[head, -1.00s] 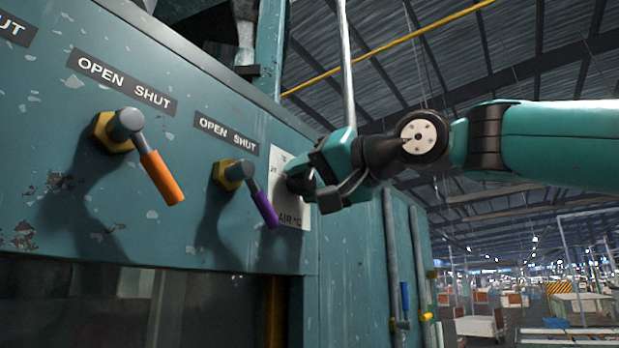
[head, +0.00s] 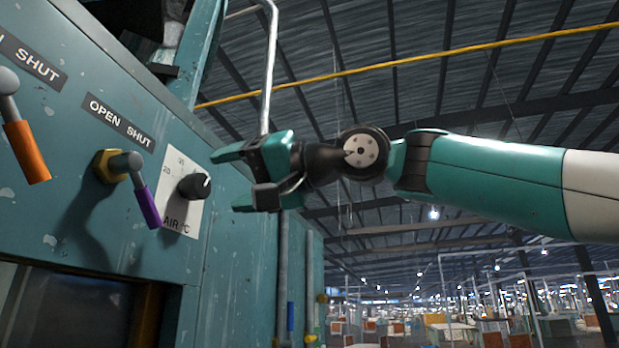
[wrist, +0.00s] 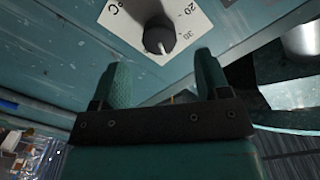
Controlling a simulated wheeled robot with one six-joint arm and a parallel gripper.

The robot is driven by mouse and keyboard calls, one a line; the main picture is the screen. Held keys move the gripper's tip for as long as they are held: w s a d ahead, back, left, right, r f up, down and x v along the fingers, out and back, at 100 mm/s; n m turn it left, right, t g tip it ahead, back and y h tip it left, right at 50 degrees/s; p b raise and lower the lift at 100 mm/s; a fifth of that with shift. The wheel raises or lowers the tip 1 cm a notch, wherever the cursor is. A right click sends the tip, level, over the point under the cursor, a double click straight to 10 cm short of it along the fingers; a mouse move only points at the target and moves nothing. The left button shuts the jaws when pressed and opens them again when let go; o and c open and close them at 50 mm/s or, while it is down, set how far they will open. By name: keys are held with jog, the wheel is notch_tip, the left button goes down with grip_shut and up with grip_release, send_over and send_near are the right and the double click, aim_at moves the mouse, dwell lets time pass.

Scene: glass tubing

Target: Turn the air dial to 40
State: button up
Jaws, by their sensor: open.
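The air dial (head: 194,187) is a round black knob on a white plate (head: 177,212) marked "AIR °C", on the teal panel. In the wrist view the dial (wrist: 158,36) lies beyond and between my fingertips, with 20 and 30 printed beside it. Its white mark points toward my gripper, past the 30; no number is readable where it points. My gripper (head: 228,182) is open and empty, just off the panel to the right of the dial, apart from it. Both fingers of my gripper (wrist: 162,62) show in the wrist view.
A purple-handled lever (head: 141,190) under an "OPEN SHUT" label stands out left of the dial. An orange-handled lever (head: 26,150) is farther left. A vertical pipe (head: 269,75) rises behind my gripper. Open hall space lies to the right.

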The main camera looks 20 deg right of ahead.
jog(key=b+v, duration=0.1)
jog(key=v, duration=1)
jog(key=shift+d, duration=0.2)
jog(key=shift+s, duration=0.15)
jog(key=w+a+f+g+h+b, duration=0.1)
jog(key=w+f+g+h+b, duration=0.15)
jog(key=f, duration=1.15)
jog(key=w+a+f+g+h+b, duration=0.1)
jog(key=w+f+h+b, duration=0.15)
jog(key=f, duration=1.05)
jog(key=s+f+n+g+h+b, duration=0.1)
jog(key=s+f, duration=0.4)
jog(key=f, duration=0.5)
jog(key=s+d+f+n+g+h+b, duration=0.1)
jog(key=s+f+g, duration=0.3)
jog(key=f, duration=0.7)
jog(key=s+d+f+n+g+h+b, duration=0.1)
jog(key=s+f+n+g+h, duration=0.1)
jog(key=s+f, duration=0.5)
notch_tip(320, 180, down, 4)
jog(key=shift+s+r+g+h+b, duration=0.1)
jog(key=shift+s+g+h+b, duration=0.2)
jog(key=shift+g, duration=0.05)
